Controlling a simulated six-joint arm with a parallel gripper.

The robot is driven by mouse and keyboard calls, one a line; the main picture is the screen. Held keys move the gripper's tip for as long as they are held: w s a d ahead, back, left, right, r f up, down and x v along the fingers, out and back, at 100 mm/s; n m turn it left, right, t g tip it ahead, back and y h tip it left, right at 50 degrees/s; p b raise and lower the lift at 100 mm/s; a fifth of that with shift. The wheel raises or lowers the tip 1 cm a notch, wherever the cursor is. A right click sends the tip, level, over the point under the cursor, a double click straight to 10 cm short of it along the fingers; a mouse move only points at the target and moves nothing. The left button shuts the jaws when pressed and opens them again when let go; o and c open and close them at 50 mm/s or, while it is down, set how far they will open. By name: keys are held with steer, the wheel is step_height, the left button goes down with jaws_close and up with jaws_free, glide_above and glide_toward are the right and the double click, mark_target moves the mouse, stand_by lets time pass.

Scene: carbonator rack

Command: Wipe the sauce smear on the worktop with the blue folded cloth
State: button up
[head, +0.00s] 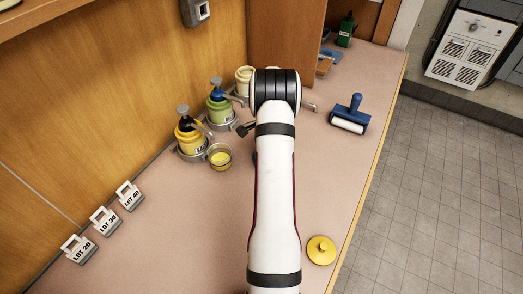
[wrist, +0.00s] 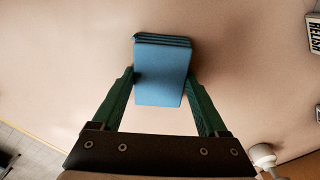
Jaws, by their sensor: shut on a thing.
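The blue folded cloth (wrist: 160,72) is in the wrist view, a thick rectangle with its layered edge at the top. My gripper (wrist: 161,80) has its two green fingers against the cloth's left and right sides and is shut on it. Bare worktop (wrist: 70,65) shows around the cloth; whether the cloth touches it I cannot tell. In the head view my arm covers the gripper and the cloth. The worktop (head: 190,240) is pinkish there. I see no sauce smear in either view; part of the worktop is hidden behind my arm.
Several pump bottles stand at the back wall, including a yellow one (head: 188,136) and a green one (head: 219,106), by a small yellow cup (head: 220,157). A blue roller (head: 350,115) and yellow lid (head: 321,250) lie right. Lot tags (head: 104,220) stand left. The front-left worktop is clear.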

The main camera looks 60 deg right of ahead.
steer(key=shift+s, duration=3.2)
steer(key=shift+w, duration=5.7)
step_height(320, 180, up, 8)
steer(key=shift+s+r, duration=0.1)
steer(key=shift+r, duration=0.05)
steer(key=w+a+r+n, duration=0.5)
steer(key=a+r+n, duration=0.15)
steer(key=a, duration=0.25)
steer(key=w+a+r+n, duration=0.5)
steer(key=a+r+n, duration=0.15)
steer(key=a, duration=0.25)
steer(key=s+a+r+n, duration=0.1)
steer(key=a+r+n, duration=0.2)
steer(key=a+n, duration=0.4)
steer(key=s+a+r+n, duration=0.2)
steer(key=a+n, duration=0.5)
steer(key=a, duration=1)
steer(key=shift+r, duration=0.9)
